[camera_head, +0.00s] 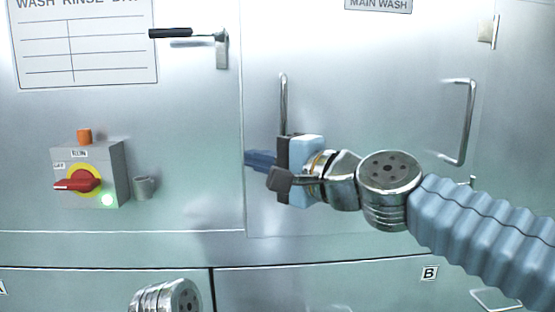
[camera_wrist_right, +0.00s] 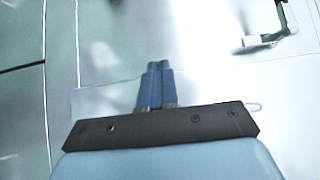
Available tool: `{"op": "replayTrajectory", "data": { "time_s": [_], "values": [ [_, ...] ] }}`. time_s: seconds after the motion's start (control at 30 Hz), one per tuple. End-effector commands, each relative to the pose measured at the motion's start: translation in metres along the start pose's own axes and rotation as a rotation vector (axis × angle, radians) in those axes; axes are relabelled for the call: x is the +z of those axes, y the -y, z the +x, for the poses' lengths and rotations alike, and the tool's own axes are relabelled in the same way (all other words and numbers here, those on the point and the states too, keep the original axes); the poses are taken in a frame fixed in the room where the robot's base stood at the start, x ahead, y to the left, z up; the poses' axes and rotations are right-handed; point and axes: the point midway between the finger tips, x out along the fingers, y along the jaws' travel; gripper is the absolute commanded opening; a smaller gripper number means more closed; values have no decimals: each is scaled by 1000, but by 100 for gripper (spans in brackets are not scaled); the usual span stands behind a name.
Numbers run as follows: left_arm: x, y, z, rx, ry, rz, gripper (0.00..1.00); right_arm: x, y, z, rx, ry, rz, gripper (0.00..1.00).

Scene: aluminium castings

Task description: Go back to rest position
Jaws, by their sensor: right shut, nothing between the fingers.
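My right gripper (camera_head: 250,160) reaches in from the right in the head view, its blue fingers pointing left. The fingers are shut together with nothing between them. They are in front of the steel machine's door panel, below and left of a vertical handle (camera_head: 284,100); whether they touch the panel I cannot tell. In the right wrist view the closed blue fingers (camera_wrist_right: 156,85) point up the picture toward a pale steel surface. My left gripper does not show; only a ribbed silver piece, perhaps part of my own arm, shows at the bottom edge of the head view.
A grey switch box (camera_head: 108,165) with a red rotary knob (camera_head: 76,185) and a lit green lamp is left of the gripper. A black-gripped lever (camera_head: 185,36) is above. A bent handle (camera_head: 468,120) is on the right. Panels with an A and a B label (camera_head: 429,273) are below.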

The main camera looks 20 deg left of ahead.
Motion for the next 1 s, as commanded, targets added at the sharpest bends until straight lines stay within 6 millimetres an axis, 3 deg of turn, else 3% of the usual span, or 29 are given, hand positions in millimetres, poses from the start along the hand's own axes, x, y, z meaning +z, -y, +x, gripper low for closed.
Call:
{"op": "replayTrajectory", "data": {
  "time_s": [0.3,0.47,0.57,0.67,0.77,0.87,1.0],
  "values": [
    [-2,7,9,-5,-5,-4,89,37,0,-36,-2,3,-3,0],
    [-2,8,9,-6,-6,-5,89,41,0,-40,1,3,-1,0],
    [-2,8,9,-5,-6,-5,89,30,-15,-35,25,-15,-4,0],
    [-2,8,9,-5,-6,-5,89,1,-57,-25,93,-58,-14,0],
    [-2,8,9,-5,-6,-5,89,-40,-125,-17,201,-117,-37,0],
    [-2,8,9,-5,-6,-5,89,-80,-205,-18,329,-169,-66,0],
    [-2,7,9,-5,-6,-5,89,-120,-322,-37,516,-207,-107,0]
  ]
}}
